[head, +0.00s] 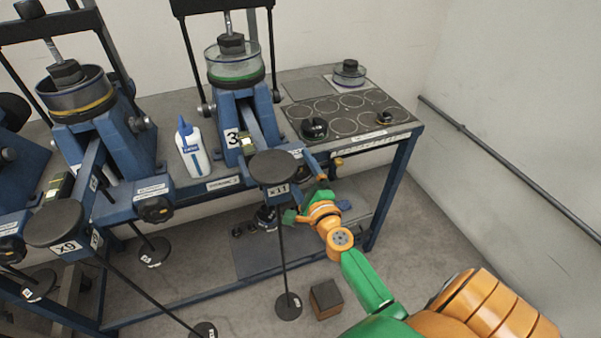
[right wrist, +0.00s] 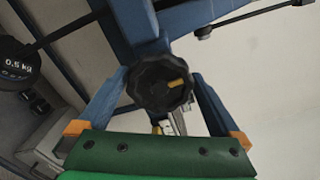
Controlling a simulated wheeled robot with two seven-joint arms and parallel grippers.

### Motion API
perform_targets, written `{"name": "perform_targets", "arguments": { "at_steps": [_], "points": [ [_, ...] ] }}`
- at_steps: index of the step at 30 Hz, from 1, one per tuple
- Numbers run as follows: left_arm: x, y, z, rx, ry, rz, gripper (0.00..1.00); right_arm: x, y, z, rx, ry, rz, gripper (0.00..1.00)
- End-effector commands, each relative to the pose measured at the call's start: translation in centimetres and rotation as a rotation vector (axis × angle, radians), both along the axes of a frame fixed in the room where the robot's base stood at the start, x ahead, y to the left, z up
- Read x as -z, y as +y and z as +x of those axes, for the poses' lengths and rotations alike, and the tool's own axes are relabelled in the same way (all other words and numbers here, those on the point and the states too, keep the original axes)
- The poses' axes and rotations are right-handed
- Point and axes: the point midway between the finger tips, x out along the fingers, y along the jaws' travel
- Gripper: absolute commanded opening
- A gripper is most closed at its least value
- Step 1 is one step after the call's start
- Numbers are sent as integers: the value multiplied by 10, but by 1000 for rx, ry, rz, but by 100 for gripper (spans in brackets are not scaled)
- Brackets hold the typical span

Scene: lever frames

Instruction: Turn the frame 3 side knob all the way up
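Frame 3 (head: 231,138) is a blue lever frame with a white "3" label and a clear ring holding a green band on top. Its side knob (right wrist: 160,82) is black and ridged with a yellow mark, seen face-on in the right wrist view. In the head view the knob is hidden behind the round lever plate and my gripper. My right gripper (right wrist: 160,76) has its fingers spread, one on each side of the knob. Whether they touch it I cannot tell. In the head view the gripper (head: 311,172) is at the bench's front edge. My left gripper is out of view.
A round black plate (head: 274,167) on the lever end sits close left of my gripper, with a hanging rod below. A white bottle (head: 192,149) stands left of frame 3. Another lever frame (head: 113,140) is further left. A small box (head: 326,298) lies on the floor.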

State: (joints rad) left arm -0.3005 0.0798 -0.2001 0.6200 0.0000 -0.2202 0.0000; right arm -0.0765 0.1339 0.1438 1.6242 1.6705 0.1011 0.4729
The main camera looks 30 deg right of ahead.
Motion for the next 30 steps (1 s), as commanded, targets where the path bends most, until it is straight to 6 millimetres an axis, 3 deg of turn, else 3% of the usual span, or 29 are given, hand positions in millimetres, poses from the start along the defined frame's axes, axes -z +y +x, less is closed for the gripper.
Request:
{"name": "perform_targets", "arguments": {
  "at_steps": [5,16,25,26,28,29,30],
  "points": [
    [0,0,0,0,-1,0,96,0,1,-2,0,2,-4,100],
    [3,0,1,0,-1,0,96,2,13,-55,0,4,-5,100],
    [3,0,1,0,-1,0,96,0,14,-59,1,4,-14,100],
    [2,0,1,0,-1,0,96,0,13,-59,5,11,-41,100],
    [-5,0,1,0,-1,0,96,-3,7,-62,34,68,-250,100],
    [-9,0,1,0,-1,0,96,-4,2,-64,56,116,-415,100],
    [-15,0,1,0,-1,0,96,-6,-5,-68,88,204,-700,100]
  ]
}}
